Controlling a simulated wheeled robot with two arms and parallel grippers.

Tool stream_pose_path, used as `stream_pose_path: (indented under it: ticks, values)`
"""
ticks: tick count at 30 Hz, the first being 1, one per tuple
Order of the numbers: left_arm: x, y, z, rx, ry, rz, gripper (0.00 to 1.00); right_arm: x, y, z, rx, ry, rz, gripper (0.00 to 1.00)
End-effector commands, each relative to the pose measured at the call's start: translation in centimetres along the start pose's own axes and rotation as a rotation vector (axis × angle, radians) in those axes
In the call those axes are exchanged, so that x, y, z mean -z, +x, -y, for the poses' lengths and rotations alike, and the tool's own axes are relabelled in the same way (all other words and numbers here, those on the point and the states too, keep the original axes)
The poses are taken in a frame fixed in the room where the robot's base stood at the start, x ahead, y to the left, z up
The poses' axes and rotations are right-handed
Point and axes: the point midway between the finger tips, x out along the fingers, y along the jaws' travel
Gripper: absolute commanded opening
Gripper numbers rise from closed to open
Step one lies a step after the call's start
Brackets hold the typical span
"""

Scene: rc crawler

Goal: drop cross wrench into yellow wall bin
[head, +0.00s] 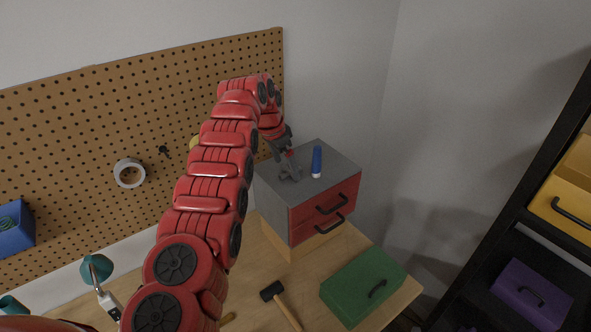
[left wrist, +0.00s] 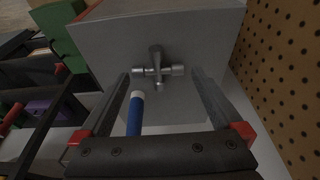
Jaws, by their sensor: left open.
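A grey metal cross wrench (head: 291,174) lies on the grey top of the red-drawer cabinet (head: 333,159). It also shows in the left wrist view (left wrist: 157,70), ahead of the fingertips and roughly centred between them. My left gripper (head: 284,158) is open and empty, pointing down just above the wrench. In the left wrist view my left gripper (left wrist: 162,78) has its fingers on either side of the wrench's line; I cannot tell whether they touch it. A small yellow patch (head: 194,143) shows on the pegboard beside my arm; it may be the yellow wall bin, mostly hidden.
A blue tube (head: 316,161) stands on the cabinet top close to the wrench, near my left finger. A green box (head: 362,287) and a hammer (head: 280,302) are on the workbench. The pegboard (head: 60,130) holds a tape roll (head: 129,173) and a blue bin (head: 13,230).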

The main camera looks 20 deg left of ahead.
Motion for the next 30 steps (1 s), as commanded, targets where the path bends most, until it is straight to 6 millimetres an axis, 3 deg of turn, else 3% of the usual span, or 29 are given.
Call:
stream_pose_path:
  ticks: [4,10,21,30]
  values:
    - [-0.7,1.7,0.4,-0.003,-0.001,0.004,1.00,0.2,1.0,-0.1,0.000,0.000,0.000,1.00]
    - [-0.8,1.9,0.5,0.000,-0.001,0.001,1.00,0.1,0.8,-0.1,0.000,0.000,0.000,1.00]
    - [-0.7,1.8,0.5,0.000,-0.001,0.001,0.33,0.1,0.8,0.0,0.000,0.000,0.000,1.00]
    - [-0.6,1.7,0.5,0.001,-0.001,0.000,0.33,0.1,0.6,0.0,0.000,0.000,0.000,1.00]
